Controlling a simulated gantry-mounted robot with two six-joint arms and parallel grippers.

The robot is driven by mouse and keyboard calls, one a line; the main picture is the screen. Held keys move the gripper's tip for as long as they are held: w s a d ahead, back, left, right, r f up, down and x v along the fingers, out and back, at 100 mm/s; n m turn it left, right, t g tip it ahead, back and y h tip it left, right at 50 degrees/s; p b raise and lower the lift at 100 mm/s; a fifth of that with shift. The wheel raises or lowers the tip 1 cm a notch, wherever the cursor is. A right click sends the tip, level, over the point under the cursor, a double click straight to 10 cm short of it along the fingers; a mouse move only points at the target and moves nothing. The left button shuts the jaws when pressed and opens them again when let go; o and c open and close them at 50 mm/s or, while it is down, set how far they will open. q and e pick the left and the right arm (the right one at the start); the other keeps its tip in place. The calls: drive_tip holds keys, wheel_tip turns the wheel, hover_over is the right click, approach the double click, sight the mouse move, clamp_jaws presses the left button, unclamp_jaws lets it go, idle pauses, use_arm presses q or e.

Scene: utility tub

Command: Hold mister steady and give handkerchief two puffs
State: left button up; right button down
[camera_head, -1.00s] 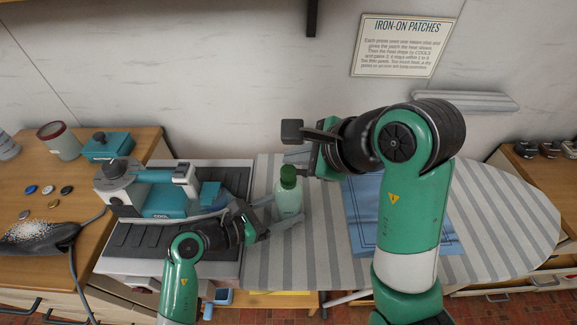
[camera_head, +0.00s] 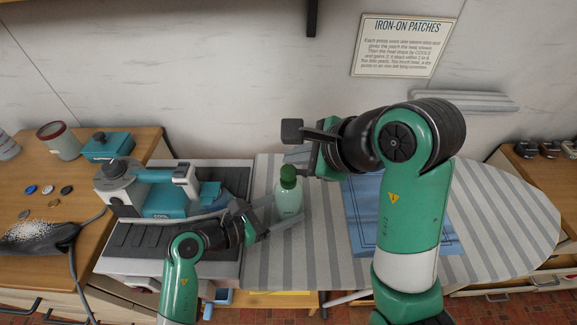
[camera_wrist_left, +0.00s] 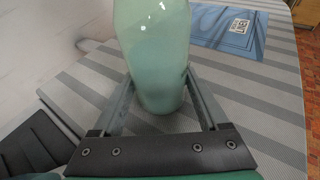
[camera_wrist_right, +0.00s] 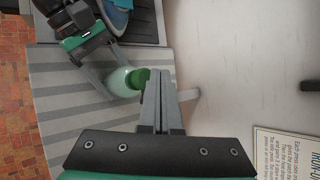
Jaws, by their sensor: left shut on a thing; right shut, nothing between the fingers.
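The mister (camera_head: 289,197) is a pale green bottle with a dark green top, upright on the striped ironing board. It also shows in the left wrist view (camera_wrist_left: 155,50) and the right wrist view (camera_wrist_right: 122,82). My left gripper (camera_head: 285,215) is shut around the bottle's body, one finger on each side. My right gripper (camera_head: 292,148) is shut and empty, above and behind the bottle's top; its closed fingers show in the right wrist view (camera_wrist_right: 158,85). The handkerchief (camera_head: 368,215) is a blue cloth lying flat on the board, partly hidden by my right arm.
The striped ironing board (camera_head: 510,225) is clear at its right end. A teal-and-grey iron (camera_head: 150,188) stands on a dark ribbed rest at left. The left counter holds a teal box (camera_head: 108,147), a cup (camera_head: 59,141) and several buttons. A sign (camera_head: 403,45) hangs on the wall.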

sight(294, 172)
drive_tip(key=shift+f, duration=0.1)
idle(0.7)
drive_tip(key=shift+f, duration=0.35)
drive_tip(key=shift+f, duration=0.7)
idle(0.7)
drive_tip(key=shift+r, duration=1.1)
drive_tip(key=shift+r, duration=2.5)
idle(0.4)
